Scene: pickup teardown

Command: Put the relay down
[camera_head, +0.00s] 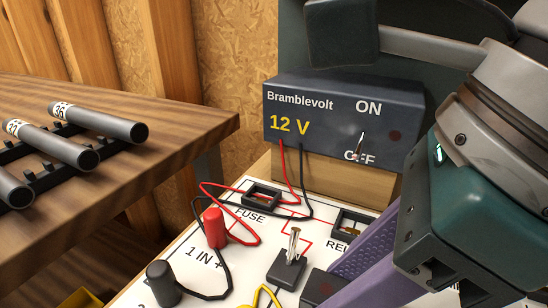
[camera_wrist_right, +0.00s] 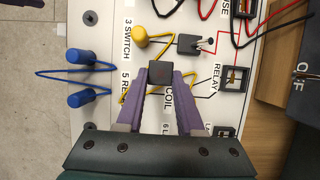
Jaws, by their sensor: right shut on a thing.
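The relay is a small dark cube (camera_head: 322,286). It sits between the purple fingertips of my right gripper (camera_wrist_right: 161,75), which is shut on it. It also shows in the right wrist view (camera_wrist_right: 161,70), over the white board (camera_wrist_right: 195,20) near the COIL label. I cannot tell whether it touches the board. The socket marked RELAY (camera_wrist_right: 236,79) is a dark frame to the right of the held relay in the wrist view. In the head view this socket (camera_head: 354,221) is partly hidden by my purple finger. My left gripper is not in view.
A switch (camera_head: 287,270) with an upright metal lever stands close beside the relay. Red (camera_head: 214,228) and black (camera_head: 163,284) plugs trail wires across the board. A Bramblevolt 12 V supply (camera_head: 340,125) stands behind. Blue plugs (camera_wrist_right: 83,80) lie left in the wrist view.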

